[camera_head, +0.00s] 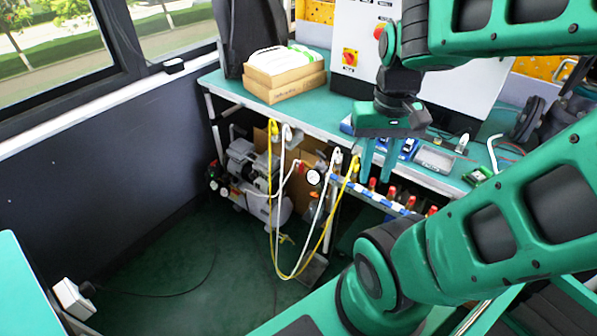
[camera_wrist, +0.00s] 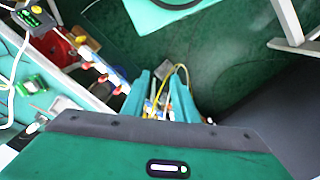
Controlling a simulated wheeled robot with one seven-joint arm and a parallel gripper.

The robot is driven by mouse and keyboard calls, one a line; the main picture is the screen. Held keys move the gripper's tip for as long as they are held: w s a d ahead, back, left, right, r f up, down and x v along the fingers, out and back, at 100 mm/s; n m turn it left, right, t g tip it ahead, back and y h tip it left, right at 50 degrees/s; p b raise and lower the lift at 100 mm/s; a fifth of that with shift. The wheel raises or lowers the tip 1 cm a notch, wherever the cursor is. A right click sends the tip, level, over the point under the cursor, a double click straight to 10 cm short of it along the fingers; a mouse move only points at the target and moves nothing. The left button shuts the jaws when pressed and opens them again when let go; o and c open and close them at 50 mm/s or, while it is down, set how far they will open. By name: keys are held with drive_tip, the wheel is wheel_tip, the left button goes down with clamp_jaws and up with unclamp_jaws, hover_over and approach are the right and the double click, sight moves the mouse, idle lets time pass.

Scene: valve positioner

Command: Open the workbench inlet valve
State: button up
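A blue-and-white pipe manifold (camera_head: 378,196) with several red-handled valves (camera_head: 391,191) runs along the front of the green workbench (camera_head: 335,112). A round gauge (camera_head: 313,177) is near its left end, with a small red part beside it. I cannot tell which valve is the inlet valve. My gripper (camera_head: 378,160) points down above the manifold at the bench's front edge. In the wrist view, the gripper (camera_wrist: 160,95) has its fingers apart with hose and pipe parts visible beyond the gap. Several red valves (camera_wrist: 102,78) show left of the fingers. Nothing is held.
Yellow and white hoses (camera_head: 270,210) hang in loops from the bench front. A compressor (camera_head: 247,165) stands below it. A cardboard box (camera_head: 285,80) and a control cabinet (camera_head: 352,35) are on top. Open green floor (camera_head: 170,270) lies to the left.

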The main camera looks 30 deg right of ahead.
drive_tip(key=s, duration=0.1)
drive_tip(key=n+t+h, duration=0.6)
drive_tip(key=n+h, duration=1.1)
drive_tip(key=n, duration=1.1)
approach(300, 168)
drive_tip(key=x, duration=0.8)
drive_tip(key=shift+w+d+f, duration=0.15)
drive_tip(key=shift+d, duration=0.15)
clamp_jaws()
